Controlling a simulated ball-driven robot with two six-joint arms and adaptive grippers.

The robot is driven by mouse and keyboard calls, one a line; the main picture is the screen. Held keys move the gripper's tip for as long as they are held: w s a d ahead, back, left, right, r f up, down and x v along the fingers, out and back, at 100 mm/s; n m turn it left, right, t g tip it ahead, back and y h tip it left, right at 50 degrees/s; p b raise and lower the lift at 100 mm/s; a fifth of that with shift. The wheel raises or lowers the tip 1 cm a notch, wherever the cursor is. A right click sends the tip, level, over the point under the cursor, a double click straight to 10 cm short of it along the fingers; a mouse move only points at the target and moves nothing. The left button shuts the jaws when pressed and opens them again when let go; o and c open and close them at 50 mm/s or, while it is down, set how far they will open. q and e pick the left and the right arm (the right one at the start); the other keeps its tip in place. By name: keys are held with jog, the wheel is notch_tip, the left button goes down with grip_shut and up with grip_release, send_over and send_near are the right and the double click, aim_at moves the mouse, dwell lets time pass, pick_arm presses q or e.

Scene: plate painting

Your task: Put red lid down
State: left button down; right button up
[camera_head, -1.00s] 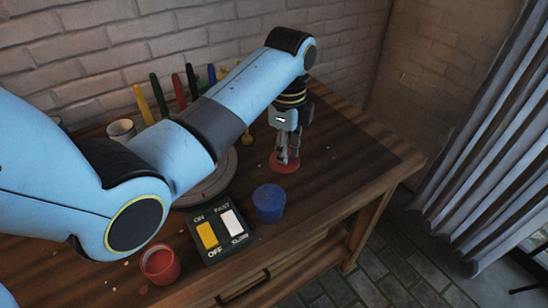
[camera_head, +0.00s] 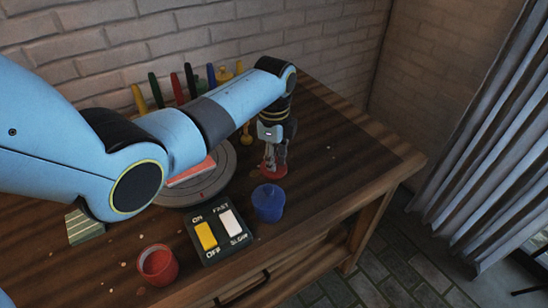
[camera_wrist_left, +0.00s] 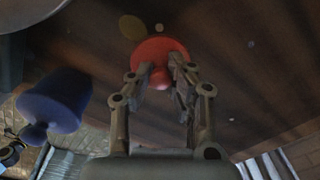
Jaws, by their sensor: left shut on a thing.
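The red lid (camera_head: 273,173) is at the right of the dark wooden table, beyond the blue jar. My left gripper (camera_head: 270,163) points down and is shut on its knob. The red lid also shows in the left wrist view (camera_wrist_left: 155,50), with its knob between the fingertips (camera_wrist_left: 160,76). I cannot tell whether the lid touches the tabletop. The open red jar (camera_head: 158,265) stands at the front left, with red paint inside. My right gripper is out of view.
The blue jar (camera_head: 268,203) with its lid stands close in front of the gripper. A switch box (camera_head: 218,236) is at the front edge. A round turntable (camera_head: 228,178) is partly behind my arm. Several coloured tools (camera_head: 190,80) stand at the back. The right side of the table is clear.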

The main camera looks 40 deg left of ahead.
pick_arm(q)
jog(key=c, duration=1.3)
grip_release()
jog(key=shift+o, duration=0.2)
notch_tip(320, 180, up, 12)
jog(key=p, duration=0.1)
jog(key=shift+r, duration=0.15)
